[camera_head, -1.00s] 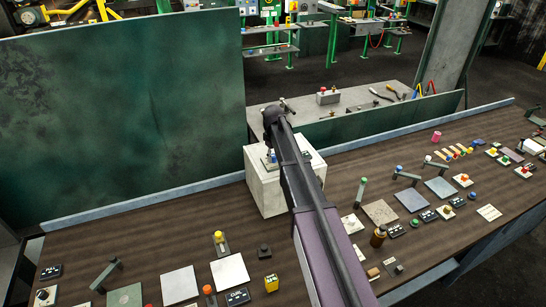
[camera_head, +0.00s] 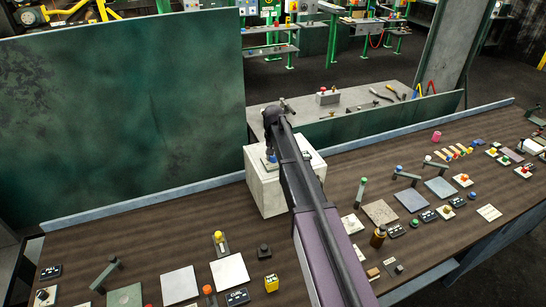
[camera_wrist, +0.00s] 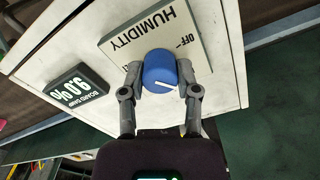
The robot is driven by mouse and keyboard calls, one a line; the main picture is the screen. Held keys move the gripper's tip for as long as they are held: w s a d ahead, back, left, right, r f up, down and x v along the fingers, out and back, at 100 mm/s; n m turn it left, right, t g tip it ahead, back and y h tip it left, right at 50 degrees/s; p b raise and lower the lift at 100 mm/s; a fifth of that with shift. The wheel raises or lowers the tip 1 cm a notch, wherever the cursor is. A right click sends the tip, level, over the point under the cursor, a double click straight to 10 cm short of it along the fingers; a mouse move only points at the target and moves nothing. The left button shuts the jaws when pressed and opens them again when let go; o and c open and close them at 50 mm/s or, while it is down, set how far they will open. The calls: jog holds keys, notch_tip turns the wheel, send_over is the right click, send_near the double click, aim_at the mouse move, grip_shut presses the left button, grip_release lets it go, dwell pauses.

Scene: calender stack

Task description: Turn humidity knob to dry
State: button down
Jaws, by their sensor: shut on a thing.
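The blue humidity knob (camera_wrist: 160,70) sits on a light plate (camera_wrist: 122,38) lettered "HUMIDITY", with "OFF" at one side; both appear turned over in the wrist view. My gripper (camera_wrist: 160,84) is shut on the knob, one finger on each side. The dry mark cannot be seen; part of the plate is hidden behind the knob and fingers. In the head view the white box (camera_head: 262,190) that bears the plate stands on the bench, and my arm covers much of it.
A black display (camera_wrist: 74,90) reading "9.0%" is beside the plate on the box. The brown bench (camera_head: 130,245) carries many small knobs, levers and plates on both sides of my arm. A tall green panel (camera_head: 120,110) rises behind it.

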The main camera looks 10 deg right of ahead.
jog(key=shift+s+m, duration=0.1)
jog(key=shift+m, duration=0.2)
jog(key=shift+c, duration=1.7)
grip_release()
jog(key=n, duration=1.4)
notch_tip(320, 180, up, 14)
jog(key=p, duration=1.4)
jog(key=s+f+m+b, duration=0.5)
jog(key=s+f+b, duration=0.6)
jog(key=s, duration=0.3)
jog(key=s+f+m+b, duration=0.5)
jog(key=s+f+b, duration=0.7)
jog(key=s, duration=0.3)
